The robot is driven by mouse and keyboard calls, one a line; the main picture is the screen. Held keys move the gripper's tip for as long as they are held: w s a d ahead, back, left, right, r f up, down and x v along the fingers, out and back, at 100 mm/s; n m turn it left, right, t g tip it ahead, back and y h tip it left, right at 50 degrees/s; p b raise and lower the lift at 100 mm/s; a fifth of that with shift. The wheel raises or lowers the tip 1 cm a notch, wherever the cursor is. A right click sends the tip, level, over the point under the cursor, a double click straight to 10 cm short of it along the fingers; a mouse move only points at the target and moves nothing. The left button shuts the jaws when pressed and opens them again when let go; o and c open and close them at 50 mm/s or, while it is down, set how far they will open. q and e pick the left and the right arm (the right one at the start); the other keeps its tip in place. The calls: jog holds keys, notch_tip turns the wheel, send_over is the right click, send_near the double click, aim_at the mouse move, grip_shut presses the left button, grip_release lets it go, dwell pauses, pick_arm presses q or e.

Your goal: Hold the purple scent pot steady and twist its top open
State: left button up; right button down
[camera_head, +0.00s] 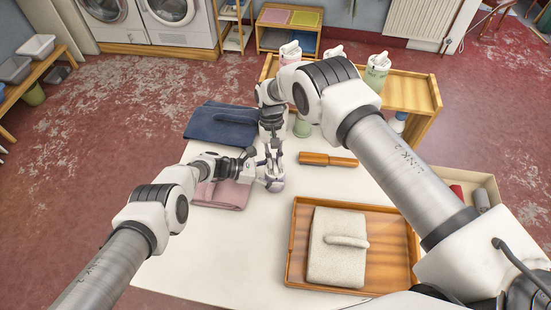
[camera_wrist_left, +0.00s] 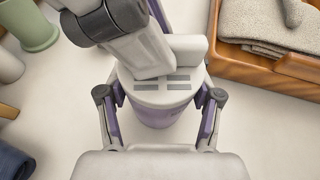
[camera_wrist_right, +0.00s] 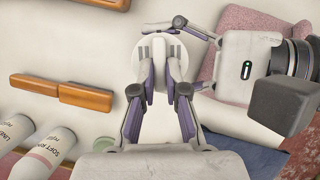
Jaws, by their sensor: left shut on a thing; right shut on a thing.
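The purple scent pot (camera_wrist_left: 158,113) stands upright on the white table, with a pale slotted top (camera_wrist_left: 168,88) on it. In the head view the pot (camera_head: 273,184) is mostly hidden by my grippers. My left gripper (camera_wrist_left: 160,103) is low at the pot, its fingers on both sides of the purple body. My right gripper (camera_wrist_right: 154,72) comes from above, its fingers shut on the top's raised part. The top's round pale rim (camera_wrist_right: 157,43) shows beyond its fingertips. The top sits on the body, with no clear gap visible.
A wooden tray (camera_head: 296,245) with a folded grey towel (camera_head: 325,262) is at the front right. A wooden brush-like piece (camera_head: 328,159) lies behind it. Navy (camera_head: 215,125) and pink (camera_head: 228,195) cloths are at the left. A pale green container (camera_wrist_left: 36,25) stands nearby.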

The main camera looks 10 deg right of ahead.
jog(key=shift+a+n+h, duration=0.2)
jog(key=shift+n+h, duration=0.5)
jog(key=shift+n, duration=0.9)
jog(key=c, duration=1.2)
grip_release()
jog(key=v, duration=1.2)
